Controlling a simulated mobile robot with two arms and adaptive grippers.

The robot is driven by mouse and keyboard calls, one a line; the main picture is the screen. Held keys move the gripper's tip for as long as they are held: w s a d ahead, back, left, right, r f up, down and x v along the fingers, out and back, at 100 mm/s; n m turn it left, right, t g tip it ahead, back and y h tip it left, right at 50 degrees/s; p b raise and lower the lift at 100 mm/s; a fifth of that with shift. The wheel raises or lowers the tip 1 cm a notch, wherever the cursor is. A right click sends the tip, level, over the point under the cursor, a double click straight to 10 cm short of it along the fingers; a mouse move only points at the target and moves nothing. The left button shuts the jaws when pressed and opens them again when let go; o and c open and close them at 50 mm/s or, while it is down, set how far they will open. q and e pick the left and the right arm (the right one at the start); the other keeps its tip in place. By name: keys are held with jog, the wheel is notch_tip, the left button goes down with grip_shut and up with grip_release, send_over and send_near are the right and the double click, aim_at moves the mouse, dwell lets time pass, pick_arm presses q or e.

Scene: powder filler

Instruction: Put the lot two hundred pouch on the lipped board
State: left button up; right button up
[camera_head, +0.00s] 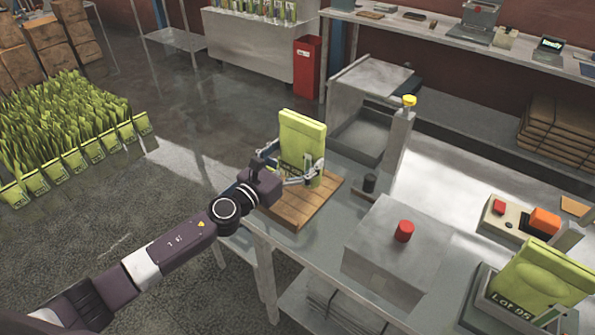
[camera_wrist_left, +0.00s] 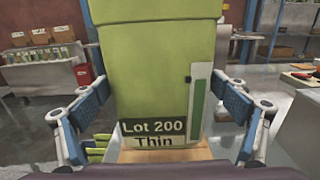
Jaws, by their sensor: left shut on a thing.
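The lot two hundred pouch (camera_head: 302,137) is green and stands upright over the wooden lipped board (camera_head: 318,206) at the left end of the metal bench. Its label "Lot 200 Thin" faces me in the left wrist view (camera_wrist_left: 158,85). My left gripper (camera_head: 290,172) is around the lower part of the pouch, shut on it from both sides. The board also shows under the pouch in the left wrist view (camera_wrist_left: 185,154). I cannot tell whether the pouch bottom touches the board. My right gripper is not in view.
Right of the board are a small black knob (camera_head: 370,183) and a grey box with a red button (camera_head: 404,231). A "Lot 95" pouch (camera_head: 545,275) stands at the bottom right. A yellow-topped post (camera_head: 400,135) rises behind. Many green pouches (camera_head: 75,130) stand on the floor at left.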

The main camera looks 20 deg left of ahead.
aim_at(295, 168)
pick_arm(q)
notch_tip(295, 168, down, 4)
jog(key=shift+f+b, duration=0.1)
jog(key=shift+b, duration=1.05)
jog(key=o, duration=1.3)
jog(key=shift+f, duration=0.15)
